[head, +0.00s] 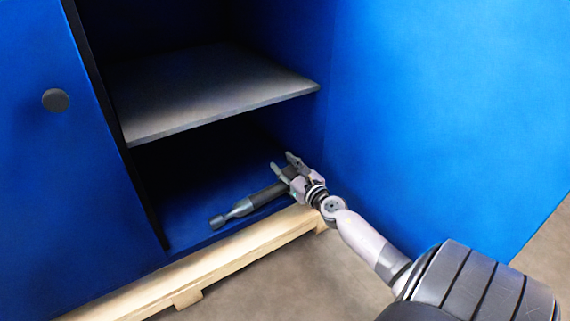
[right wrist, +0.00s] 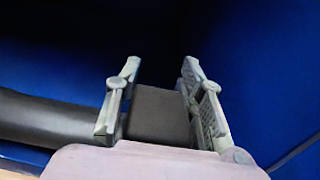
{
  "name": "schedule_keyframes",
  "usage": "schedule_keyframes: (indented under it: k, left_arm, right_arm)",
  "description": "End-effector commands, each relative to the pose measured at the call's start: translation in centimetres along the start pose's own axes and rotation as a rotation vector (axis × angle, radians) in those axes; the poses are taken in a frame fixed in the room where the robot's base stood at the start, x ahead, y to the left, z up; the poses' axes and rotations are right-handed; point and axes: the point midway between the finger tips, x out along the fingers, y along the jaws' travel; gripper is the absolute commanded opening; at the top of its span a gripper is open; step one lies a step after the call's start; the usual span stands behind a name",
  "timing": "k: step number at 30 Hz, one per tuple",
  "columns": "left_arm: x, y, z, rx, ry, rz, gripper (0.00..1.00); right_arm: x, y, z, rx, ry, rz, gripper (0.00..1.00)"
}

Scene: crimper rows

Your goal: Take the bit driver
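The bit driver (head: 239,208) lies on the cabinet's lower floor near the front edge. It has a dark handle and a grey metal shaft that ends in a wider tip at the left. My right gripper (head: 283,165) is at the handle's right end. In the right wrist view the two fingers (right wrist: 158,80) stand apart, and the dark handle (right wrist: 45,118) runs from the left edge behind the left finger, with a dark part showing between the fingers. I cannot tell whether the fingers touch it. My left gripper is not in view.
A grey shelf (head: 210,95) is above the lower compartment. The blue side wall (head: 440,110) is close to the right of my gripper. A blue door or panel (head: 60,180) with a round knob is at the left. A wooden beam (head: 240,243) runs along the cabinet's front base.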

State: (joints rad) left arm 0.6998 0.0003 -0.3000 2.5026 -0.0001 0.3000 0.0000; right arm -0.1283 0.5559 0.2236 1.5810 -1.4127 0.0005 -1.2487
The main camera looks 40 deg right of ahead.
Motion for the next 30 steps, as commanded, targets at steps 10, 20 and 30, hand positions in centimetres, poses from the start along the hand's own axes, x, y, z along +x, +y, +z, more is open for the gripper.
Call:
schedule_keyframes:
  k: [10,20,30]
  left_arm:
    - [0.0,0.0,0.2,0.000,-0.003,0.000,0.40]
    - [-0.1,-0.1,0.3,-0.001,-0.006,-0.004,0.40]
    - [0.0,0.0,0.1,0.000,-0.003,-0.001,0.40]
  right_arm:
    - [0.0,0.0,0.0,-0.001,-0.001,-0.001,0.59]
    - [-0.2,0.0,0.0,-0.001,0.000,-0.001,0.59]
    - [-5.5,0.1,-0.2,0.005,0.002,-0.002,0.59]
